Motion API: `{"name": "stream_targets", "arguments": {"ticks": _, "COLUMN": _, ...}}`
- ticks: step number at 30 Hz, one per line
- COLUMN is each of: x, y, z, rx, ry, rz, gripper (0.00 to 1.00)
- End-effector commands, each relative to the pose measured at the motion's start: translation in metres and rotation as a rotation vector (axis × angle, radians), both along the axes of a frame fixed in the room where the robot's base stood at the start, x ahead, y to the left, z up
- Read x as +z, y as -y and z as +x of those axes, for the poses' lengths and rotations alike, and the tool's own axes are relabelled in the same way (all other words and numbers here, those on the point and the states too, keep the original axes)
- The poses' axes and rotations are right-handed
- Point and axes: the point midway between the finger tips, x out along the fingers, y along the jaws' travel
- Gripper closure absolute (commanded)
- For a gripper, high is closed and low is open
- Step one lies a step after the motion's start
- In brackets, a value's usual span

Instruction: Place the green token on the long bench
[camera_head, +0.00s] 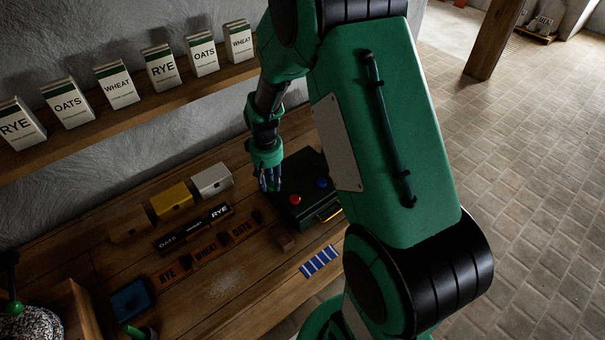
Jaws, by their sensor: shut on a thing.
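My gripper (270,183) points down over the bench at the left edge of a dark green box. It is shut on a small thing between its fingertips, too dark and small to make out. I cannot pick out the green token for certain; it may be hidden in the fingers. The long bench (235,285) is a wooden top along the wall, running from lower left to the middle. The dark box (302,212) on it has a red round piece (295,199) and a blue round piece (321,183) on top, and a brass handle.
Yellow (172,201), white (211,180) and brown (129,225) boxes stand at the back, behind dark label strips (193,228). A wooden block (285,243), a blue striped card (321,261) and a blue tray (131,300) lie nearer. A shelf (120,117) of grain cartons hangs above. Bare wood shows mid-front.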

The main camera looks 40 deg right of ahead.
Motion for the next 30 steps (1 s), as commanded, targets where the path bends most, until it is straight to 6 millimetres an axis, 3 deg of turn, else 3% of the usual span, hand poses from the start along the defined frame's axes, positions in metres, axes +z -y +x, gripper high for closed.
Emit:
{"name": "stream_targets", "arguments": {"ticks": 3, "x": 0.012, "y": 0.024, "z": -0.041, "rx": -0.032, "ry": 0.0, "rz": 0.0, "gripper": 0.84}}
{"name": "stream_targets", "arguments": {"ticks": 9, "x": 0.022, "y": 0.049, "z": -0.101, "rx": -0.072, "ry": -0.001, "rz": 0.0, "gripper": 0.84}}
{"name": "stream_targets", "arguments": {"ticks": 15, "x": 0.026, "y": 0.06, "z": -0.141, "rx": -0.097, "ry": -0.001, "rz": 0.0, "gripper": 0.84}}
{"name": "stream_targets", "arguments": {"ticks": 21, "x": 0.027, "y": 0.062, "z": -0.155, "rx": -0.106, "ry": 0.0, "rz": 0.0, "gripper": 0.84}}
{"name": "stream_targets", "arguments": {"ticks": 30, "x": 0.026, "y": 0.062, "z": -0.156, "rx": -0.105, "ry": 0.0, "rz": 0.0, "gripper": 0.84}}
